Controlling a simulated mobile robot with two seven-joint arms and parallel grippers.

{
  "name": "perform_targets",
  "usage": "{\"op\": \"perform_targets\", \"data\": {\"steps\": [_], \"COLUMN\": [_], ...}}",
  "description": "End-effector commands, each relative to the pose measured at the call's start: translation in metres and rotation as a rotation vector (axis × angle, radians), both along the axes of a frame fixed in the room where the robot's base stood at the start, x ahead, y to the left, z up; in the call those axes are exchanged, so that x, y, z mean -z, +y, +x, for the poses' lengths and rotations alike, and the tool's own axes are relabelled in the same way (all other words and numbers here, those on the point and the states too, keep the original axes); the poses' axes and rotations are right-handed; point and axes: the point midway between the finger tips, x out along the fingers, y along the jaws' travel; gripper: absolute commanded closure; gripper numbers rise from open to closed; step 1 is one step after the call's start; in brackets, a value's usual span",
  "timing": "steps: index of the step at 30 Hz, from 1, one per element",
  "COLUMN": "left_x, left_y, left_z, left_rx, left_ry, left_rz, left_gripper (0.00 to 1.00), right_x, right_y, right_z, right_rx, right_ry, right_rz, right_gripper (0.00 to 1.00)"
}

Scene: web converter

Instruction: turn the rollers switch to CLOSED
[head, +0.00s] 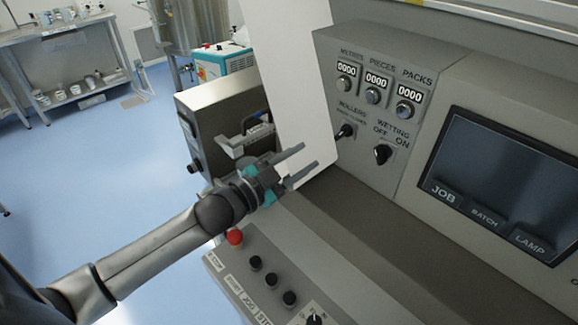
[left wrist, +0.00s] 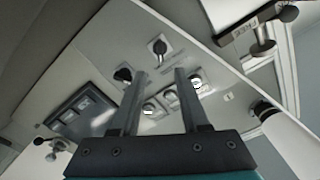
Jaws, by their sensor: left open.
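The rollers switch (head: 345,131) is a small black knob under the ROLLERS label on the grey panel, left of the wetting switch (head: 383,154). The small position labels by it are too blurred to read, so its setting cannot be told. My left gripper (head: 310,156) is open and empty, left of and below the switch, apart from the panel. In the left wrist view the rollers switch (left wrist: 157,47) appears beyond the gap between the open fingers (left wrist: 160,73), with the wetting switch (left wrist: 123,75) to its left. My right gripper is not in view.
Three counters (head: 376,82) sit above the switches. A dark screen (head: 500,180) is at right. A white sheet or panel (head: 292,80) stands left of the switches. A lower console with a red button (head: 235,237) and black buttons lies below my arm.

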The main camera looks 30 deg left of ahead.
Motion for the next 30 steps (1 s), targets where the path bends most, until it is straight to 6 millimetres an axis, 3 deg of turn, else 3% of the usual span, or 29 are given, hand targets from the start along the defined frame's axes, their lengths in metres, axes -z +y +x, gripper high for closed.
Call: {"op": "perform_targets", "data": {"steps": [10, 30], "left_x": [0.0, 0.0], "left_y": [0.01, 0.011], "left_z": [-0.028, -0.031], "left_rx": [0.001, 0.0], "left_ry": [0.0, 0.0], "left_rz": [0.0, 0.0], "left_gripper": [0.55, 0.55], "right_x": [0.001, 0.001], "right_y": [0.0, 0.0], "right_z": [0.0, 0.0], "right_rx": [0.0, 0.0], "right_ry": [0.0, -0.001], "right_rz": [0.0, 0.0], "right_gripper": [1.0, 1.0]}}
